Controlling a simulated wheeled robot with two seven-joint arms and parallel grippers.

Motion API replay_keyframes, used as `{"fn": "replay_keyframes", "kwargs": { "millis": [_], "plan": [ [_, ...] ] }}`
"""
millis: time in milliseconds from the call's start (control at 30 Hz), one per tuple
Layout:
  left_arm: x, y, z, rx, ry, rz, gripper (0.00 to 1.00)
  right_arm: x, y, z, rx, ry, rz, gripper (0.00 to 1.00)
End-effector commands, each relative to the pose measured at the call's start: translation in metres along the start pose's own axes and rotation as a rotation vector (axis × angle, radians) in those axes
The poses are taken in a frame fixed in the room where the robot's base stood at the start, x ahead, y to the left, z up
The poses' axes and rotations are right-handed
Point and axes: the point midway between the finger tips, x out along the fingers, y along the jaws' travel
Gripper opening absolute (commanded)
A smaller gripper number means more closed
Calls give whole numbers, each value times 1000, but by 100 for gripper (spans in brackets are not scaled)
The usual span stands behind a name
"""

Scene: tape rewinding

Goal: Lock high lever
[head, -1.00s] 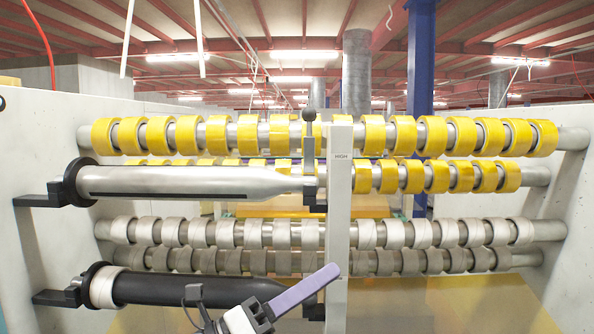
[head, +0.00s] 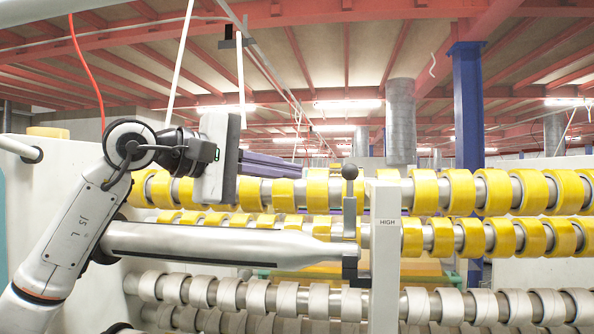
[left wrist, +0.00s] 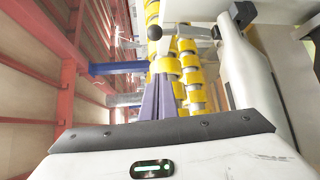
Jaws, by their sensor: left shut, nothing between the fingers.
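The high lever (head: 349,215) is a grey upright arm with a dark ball knob (head: 350,172) on top. It stands at the right end of the silver upper shaft (head: 215,242), beside the white post (head: 385,260) marked HIGH. In the left wrist view the ball knob (left wrist: 154,32) shows beyond the fingertips. My left gripper (head: 312,166) is shut and empty, its purple fingers pointing right, left of the knob and apparently apart from it. The fingers also show in the left wrist view (left wrist: 160,82). My right gripper is not in view.
Yellow tape rolls (head: 460,192) line two bars behind the shaft and post. Pale rolls (head: 450,306) line a lower bar. A blue column (head: 468,110) stands behind. Open space lies above the yellow rolls.

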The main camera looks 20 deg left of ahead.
Motion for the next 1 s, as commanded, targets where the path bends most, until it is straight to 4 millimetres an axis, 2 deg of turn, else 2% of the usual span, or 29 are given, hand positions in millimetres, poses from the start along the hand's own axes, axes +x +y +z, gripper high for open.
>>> {"fn": "replay_keyframes", "kwargs": {
  "millis": [367, 600, 1000],
  "plan": [
    [82, 1, 3, -6, -7, -3, 0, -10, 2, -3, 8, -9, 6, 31],
    [68, 0, 33, -1, -5, 0, 0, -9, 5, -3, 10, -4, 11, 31],
    [66, 0, 40, -4, -4, 0, 0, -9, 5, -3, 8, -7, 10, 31]
  ]
}}
